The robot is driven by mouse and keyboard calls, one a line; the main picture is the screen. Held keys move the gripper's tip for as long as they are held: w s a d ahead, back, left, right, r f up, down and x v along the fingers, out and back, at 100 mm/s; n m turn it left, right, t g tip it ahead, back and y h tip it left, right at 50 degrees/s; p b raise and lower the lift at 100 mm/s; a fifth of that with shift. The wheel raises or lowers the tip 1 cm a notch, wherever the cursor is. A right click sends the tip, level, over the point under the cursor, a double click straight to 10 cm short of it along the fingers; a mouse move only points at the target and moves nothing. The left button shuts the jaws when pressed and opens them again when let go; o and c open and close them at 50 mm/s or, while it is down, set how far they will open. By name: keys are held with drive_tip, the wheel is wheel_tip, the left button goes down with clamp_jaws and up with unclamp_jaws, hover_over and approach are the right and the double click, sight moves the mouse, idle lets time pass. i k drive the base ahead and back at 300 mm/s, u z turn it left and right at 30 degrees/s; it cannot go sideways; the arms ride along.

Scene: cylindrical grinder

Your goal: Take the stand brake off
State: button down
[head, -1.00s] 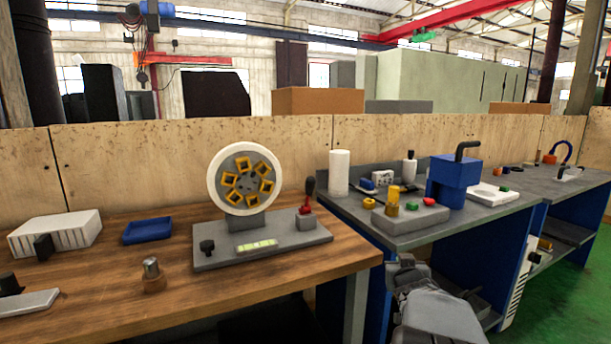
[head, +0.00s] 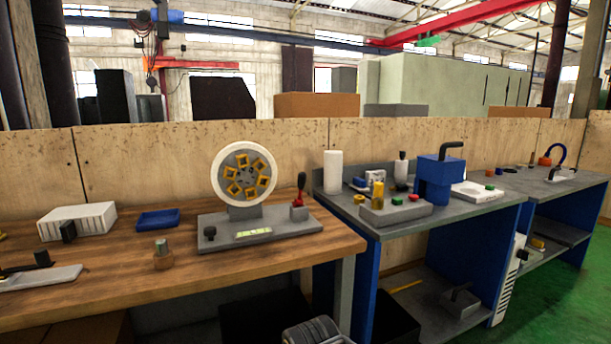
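The grey stand (head: 268,239) rests on the wooden bench, near its right end. It carries a wheel with a white rim (head: 217,179) and several yellow square pieces on its grey face. A black knob (head: 210,233) and a yellow-green level strip (head: 253,232) are at the stand's front. A grey ribbed part, seemingly of my arm, shows at the bottom edge. My gripper's fingers are not visible.
Left of the stand are a blue tray (head: 158,218), a white box (head: 80,220) and a small post on a brown base (head: 163,259). A grey-topped blue bench (head: 440,218) with several tools stands to the right. The bench strip before the stand is clear.

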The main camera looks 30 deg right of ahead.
sight(302, 176)
drive_tip(key=k, duration=0.15)
drive_tip(key=z, duration=1.5)
drive_tip(key=i, duration=1.05)
drive_tip(key=u, duration=1.65)
